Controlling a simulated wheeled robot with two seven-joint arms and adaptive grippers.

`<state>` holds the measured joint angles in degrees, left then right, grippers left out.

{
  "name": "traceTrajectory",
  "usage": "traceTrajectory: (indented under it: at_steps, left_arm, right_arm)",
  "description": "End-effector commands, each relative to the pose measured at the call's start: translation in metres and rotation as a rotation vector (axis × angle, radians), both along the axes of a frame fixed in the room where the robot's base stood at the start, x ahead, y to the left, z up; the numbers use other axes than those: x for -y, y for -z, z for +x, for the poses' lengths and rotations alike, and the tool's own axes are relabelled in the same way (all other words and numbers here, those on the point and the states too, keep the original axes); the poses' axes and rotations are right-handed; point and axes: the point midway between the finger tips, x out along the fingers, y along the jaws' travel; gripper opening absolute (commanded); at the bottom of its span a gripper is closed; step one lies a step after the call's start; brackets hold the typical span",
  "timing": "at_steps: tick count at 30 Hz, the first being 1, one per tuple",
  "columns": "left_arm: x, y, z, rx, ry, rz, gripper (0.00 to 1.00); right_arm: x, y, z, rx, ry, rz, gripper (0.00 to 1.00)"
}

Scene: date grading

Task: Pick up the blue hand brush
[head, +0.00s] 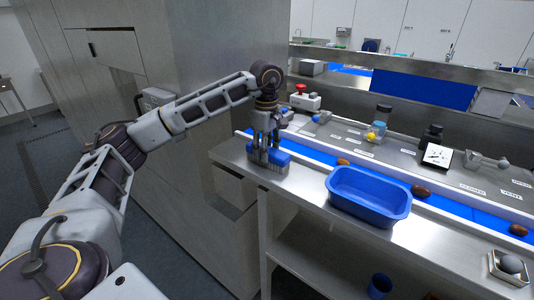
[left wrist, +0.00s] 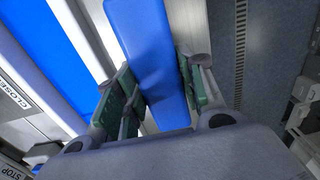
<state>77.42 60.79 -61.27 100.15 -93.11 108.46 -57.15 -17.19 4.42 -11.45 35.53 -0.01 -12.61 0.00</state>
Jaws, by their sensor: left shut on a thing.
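The blue hand brush (head: 279,158) is at the left end of the steel counter, with its blue body on top and a greyish lower part beneath. My left gripper (head: 265,145) points down over it and is shut on it. In the left wrist view the brush's long blue back (left wrist: 155,60) runs between the two green-padded fingers of my left gripper (left wrist: 158,100). I cannot tell whether the brush still touches the counter. My right gripper is not in view.
A blue tub (head: 345,205) stands right of the brush on the counter (head: 232,153). Behind runs a blue belt (head: 310,157) with several brown dates (head: 421,191). A steel cabinet (head: 205,60) stands close at the left. A small box with a grey ball (head: 511,264) is at the right.

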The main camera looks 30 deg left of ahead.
Motion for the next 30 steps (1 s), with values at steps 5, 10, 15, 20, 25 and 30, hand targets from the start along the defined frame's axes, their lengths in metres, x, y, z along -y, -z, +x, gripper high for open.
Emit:
traceTrajectory:
  at_steps: [5, 10, 15, 20, 25, 30]
  left_arm:
    - [0.0, -0.005, 0.0, 0.002, 0.0, 0.0, 0.12]
    - [0.0, -0.018, 0.001, 0.001, 0.0, -0.001, 0.12]
    - [0.001, -0.039, 0.001, 0.004, 0.0, -0.001, 0.12]
    - [0.0, -0.057, 0.0, 0.002, 0.0, 0.0, 0.12]
    - [0.0, -0.071, 0.001, 0.003, 0.0, 0.001, 0.12]
    - [0.0, -0.085, 0.0, 0.002, 0.0, 0.0, 0.12]
  right_arm:
    - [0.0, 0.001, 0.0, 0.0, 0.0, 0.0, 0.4]
    - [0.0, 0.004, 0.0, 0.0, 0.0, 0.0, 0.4]
    - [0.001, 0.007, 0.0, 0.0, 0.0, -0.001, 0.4]
    - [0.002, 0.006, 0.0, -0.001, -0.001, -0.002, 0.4]
    - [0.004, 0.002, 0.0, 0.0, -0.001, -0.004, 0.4]
    - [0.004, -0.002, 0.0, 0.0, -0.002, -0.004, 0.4]
